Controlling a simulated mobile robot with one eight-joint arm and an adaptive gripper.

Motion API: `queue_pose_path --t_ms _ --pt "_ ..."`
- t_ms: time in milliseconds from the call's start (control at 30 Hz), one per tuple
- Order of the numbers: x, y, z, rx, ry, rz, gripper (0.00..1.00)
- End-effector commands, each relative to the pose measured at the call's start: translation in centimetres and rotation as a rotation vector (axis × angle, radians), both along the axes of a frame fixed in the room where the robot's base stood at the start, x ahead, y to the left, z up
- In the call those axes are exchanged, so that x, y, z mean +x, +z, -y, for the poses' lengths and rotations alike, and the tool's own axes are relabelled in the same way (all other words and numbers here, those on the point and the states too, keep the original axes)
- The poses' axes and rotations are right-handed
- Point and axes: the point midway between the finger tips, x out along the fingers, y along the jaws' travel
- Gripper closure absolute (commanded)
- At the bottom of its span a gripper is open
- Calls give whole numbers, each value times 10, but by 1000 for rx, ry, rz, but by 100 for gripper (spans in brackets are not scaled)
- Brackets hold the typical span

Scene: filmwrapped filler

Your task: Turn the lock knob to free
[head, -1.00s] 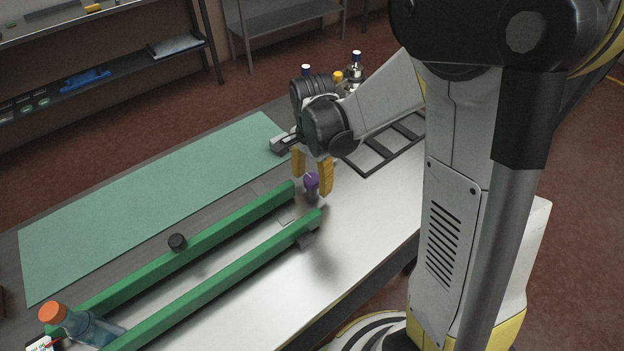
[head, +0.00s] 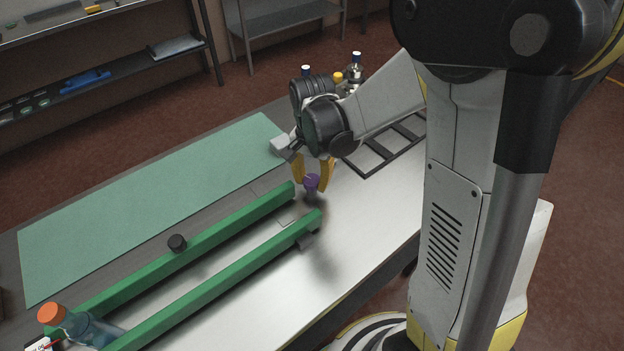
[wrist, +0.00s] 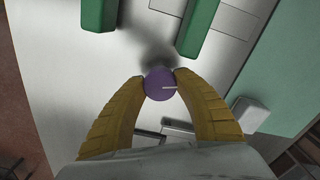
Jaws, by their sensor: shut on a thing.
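The purple lock knob (head: 311,182) stands on the worktable at the far end of the two green rails, with a pale pointer line on its top. My gripper (head: 313,178) is above the table with its yellow fingers closed on the knob from both sides. In the wrist view the knob (wrist: 160,84) sits between the two fingertips, and its white line points to the right. The knob's base is mostly hidden below it.
Two green rails, one left (head: 215,232) and one right (head: 240,277), run toward the front left. A bottle with an orange cap (head: 51,313) lies at the front left. A green mat (head: 150,200) and a black rack (head: 385,148) flank the area.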

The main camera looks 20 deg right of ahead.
Motion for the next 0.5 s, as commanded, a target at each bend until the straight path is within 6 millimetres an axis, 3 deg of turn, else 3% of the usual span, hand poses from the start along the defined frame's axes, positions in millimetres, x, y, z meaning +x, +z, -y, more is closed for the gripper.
queue_pose_path --t_ms 500 --pt "0 0 0 0 309 0 94"
